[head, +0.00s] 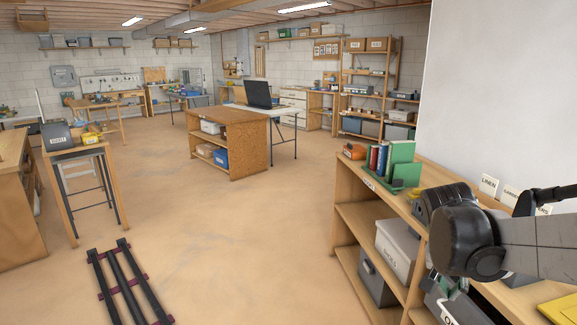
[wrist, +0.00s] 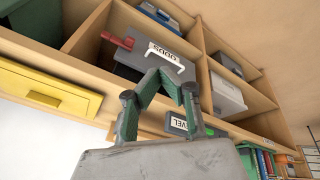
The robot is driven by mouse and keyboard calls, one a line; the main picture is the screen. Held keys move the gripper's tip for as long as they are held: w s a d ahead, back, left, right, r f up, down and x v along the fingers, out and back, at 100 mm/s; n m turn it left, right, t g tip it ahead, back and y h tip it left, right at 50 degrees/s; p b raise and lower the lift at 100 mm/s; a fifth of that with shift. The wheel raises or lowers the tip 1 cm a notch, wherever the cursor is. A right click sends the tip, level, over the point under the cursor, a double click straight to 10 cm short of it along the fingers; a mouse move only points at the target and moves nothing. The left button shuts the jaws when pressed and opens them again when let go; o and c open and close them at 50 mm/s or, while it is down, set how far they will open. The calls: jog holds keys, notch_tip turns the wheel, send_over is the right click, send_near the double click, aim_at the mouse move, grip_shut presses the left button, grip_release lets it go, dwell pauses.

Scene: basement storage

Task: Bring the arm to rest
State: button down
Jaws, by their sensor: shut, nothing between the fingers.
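My gripper (wrist: 159,74) shows in the wrist view with its two green-padded fingers angled in until their tips meet. It is shut, with nothing held between the tips. Behind it is a wooden shelf unit (wrist: 207,75), seen tilted, with a grey bin (wrist: 133,62) beyond the fingertips. In the head view my arm (head: 465,240) reaches in from the right edge, in front of and over the low shelf unit (head: 350,215). The gripper end hangs below the dark joint there and is mostly hidden. I cannot tell its exact gap to the shelf.
Books (head: 385,160) stand on the shelf top near my arm, with a yellow item (head: 560,309) at the lower right. A dark rail (head: 128,285) lies on the floor at the left. The middle floor is open, before a wooden workbench (head: 228,140).

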jog(key=s+a+r+n+t+y+p, duration=0.2)
jog(key=s+a+r+n+t, duration=0.1)
jog(key=a, duration=0.6)
jog(key=s+a+r+n+t+y+p, duration=0.1)
jog(key=s+a+r+n+t+p, duration=0.1)
jog(key=s+a+r+n, duration=0.3)
jog(key=s+a, duration=0.2)
jog(key=a, duration=0.1)
jog(key=shift+s+a+r+t+y+p, duration=0.15)
jog(key=shift+s+a+t+y+p, duration=0.15)
jog(key=shift+a+t+y, duration=0.1)
